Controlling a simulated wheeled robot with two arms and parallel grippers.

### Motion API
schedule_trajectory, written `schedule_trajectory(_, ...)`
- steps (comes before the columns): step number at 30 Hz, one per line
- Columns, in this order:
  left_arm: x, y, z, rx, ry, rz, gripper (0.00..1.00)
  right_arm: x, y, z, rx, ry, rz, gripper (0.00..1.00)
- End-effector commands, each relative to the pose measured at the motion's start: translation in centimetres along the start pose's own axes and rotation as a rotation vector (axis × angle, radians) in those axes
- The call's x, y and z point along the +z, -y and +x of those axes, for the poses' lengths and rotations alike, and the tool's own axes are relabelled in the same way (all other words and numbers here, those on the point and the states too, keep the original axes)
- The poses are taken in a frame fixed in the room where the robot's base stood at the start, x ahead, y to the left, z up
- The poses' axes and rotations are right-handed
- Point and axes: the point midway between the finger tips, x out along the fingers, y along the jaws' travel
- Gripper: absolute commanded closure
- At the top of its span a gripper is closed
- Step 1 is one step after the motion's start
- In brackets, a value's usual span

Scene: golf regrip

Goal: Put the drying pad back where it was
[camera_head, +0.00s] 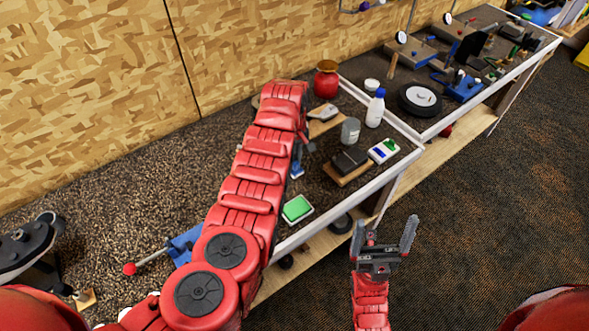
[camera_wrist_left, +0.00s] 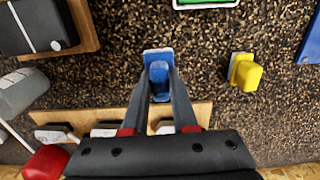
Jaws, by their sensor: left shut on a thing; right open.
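My left gripper (camera_head: 299,158) is shut on a small blue block-shaped grip on a flat blue and white pad (camera_wrist_left: 158,53), which I take as the drying pad. It is over the dark speckled bench top, and I cannot tell whether it touches the surface. In the head view my left arm hides much of this spot. A similar yellow pad (camera_wrist_left: 246,72) sits on the bench to the right in the wrist view. A wooden holder (camera_wrist_left: 100,116) with several pale pieces lies nearer the wrist, partly behind the fingers. My right gripper (camera_head: 384,240) is open and empty, off the bench's front edge.
A green pad in a white tray (camera_head: 297,209) lies near the front edge. A black block on a wooden board (camera_head: 348,162), a grey cup (camera_head: 350,130), a white bottle (camera_head: 376,108) and a red jar (camera_head: 326,79) stand right of my left arm.

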Motion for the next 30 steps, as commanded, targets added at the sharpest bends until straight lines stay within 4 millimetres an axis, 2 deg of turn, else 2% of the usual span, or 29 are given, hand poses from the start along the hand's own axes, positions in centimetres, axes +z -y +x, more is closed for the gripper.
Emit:
schedule_trajectory(4,-0.3,-0.3,0.3,-0.001,0.001,-0.003,1.0,0.2,0.1,-1.1,0.0,0.0,0.0,0.01)
schedule_trajectory(9,-1.1,-1.1,0.3,-0.004,-0.017,0.006,1.0,0.6,0.2,-3.6,0.0,0.0,0.0,0.01)
schedule_trajectory(13,-0.9,-1.0,2.9,-0.009,-0.017,0.008,1.0,0.9,0.3,-5.6,0.0,0.0,0.0,0.01)
schedule_trajectory(28,-1.0,-1.0,3.7,-0.007,-0.017,0.008,1.0,1.1,0.3,-6.2,0.0,0.0,0.0,0.01)
schedule_trajectory(29,-0.9,-1.0,3.6,-0.007,-0.017,0.008,0.72,1.0,0.3,-6.2,0.0,0.0,0.0,0.01)
schedule_trajectory(30,-0.9,-1.0,3.5,-0.007,-0.017,0.008,0.65,1.0,0.3,-6.1,0.0,0.0,0.0,0.01)
